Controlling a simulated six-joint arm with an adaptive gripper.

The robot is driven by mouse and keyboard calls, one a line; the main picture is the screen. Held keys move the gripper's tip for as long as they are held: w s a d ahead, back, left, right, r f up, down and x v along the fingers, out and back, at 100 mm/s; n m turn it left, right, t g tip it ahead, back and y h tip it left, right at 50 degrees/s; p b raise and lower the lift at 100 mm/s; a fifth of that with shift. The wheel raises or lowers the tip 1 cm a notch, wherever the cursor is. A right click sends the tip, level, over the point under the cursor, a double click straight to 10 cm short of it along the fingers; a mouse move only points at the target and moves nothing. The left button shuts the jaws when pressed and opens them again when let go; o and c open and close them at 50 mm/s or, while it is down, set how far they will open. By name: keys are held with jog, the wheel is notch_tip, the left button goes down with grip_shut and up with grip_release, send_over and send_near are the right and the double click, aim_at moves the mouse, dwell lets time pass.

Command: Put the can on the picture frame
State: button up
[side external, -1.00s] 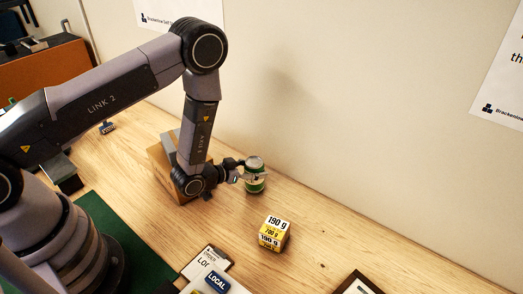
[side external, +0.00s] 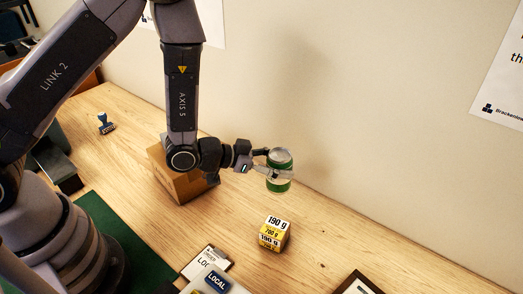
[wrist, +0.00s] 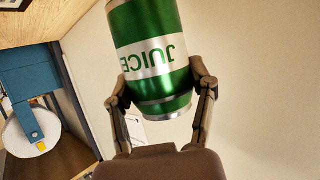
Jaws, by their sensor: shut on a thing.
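The can (side external: 279,159) is green and silver-white, with the word JUICE on its side in the wrist view (wrist: 150,50). My gripper (side external: 277,172) is shut on the can, one finger on each side of it. The can looks upright and held above the table, near the wall. The picture frame (side external: 358,284) has a dark border and lies at the bottom right of the side view, cut off by the picture's edge. The can is apart from the frame, up and to its left.
A yellow and white weight-marked block (side external: 274,233) stands between the can and the picture frame. A cardboard box (side external: 180,184) sits behind my wrist. A clipboard (side external: 207,262) and a blue LOCAL item (side external: 217,280) lie at the front. The table (side external: 330,230) is bare right of the block.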

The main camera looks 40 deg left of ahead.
jog(key=s+d+r+m+g+h, duration=0.2)
jog(key=s+d+m+g+h, duration=0.15)
jog(key=s+d, duration=0.4)
jog(key=s+d+r+m+g+h, duration=0.2)
jog(key=s+d+m+g, duration=0.3)
jog(key=s, duration=0.3)
jog(key=shift+n+t, duration=0.25)
jog(key=shift+t, duration=0.2)
jog(key=shift+w+d+f, duration=1.15)
jog(key=shift+d+f, duration=0.9)
jog(key=shift+f, duration=0.15)
jog(key=shift+w+d+f, duration=1.2)
jog(key=shift+d+f, duration=0.85)
jog(key=shift+f, duration=0.2)
jog(key=shift+w+d+f, duration=1.15)
jog(key=shift+d+f, duration=0.9)
jog(key=shift+f, duration=0.15)
jog(key=shift+f, duration=0.15)
jog(key=o, duration=0.8)
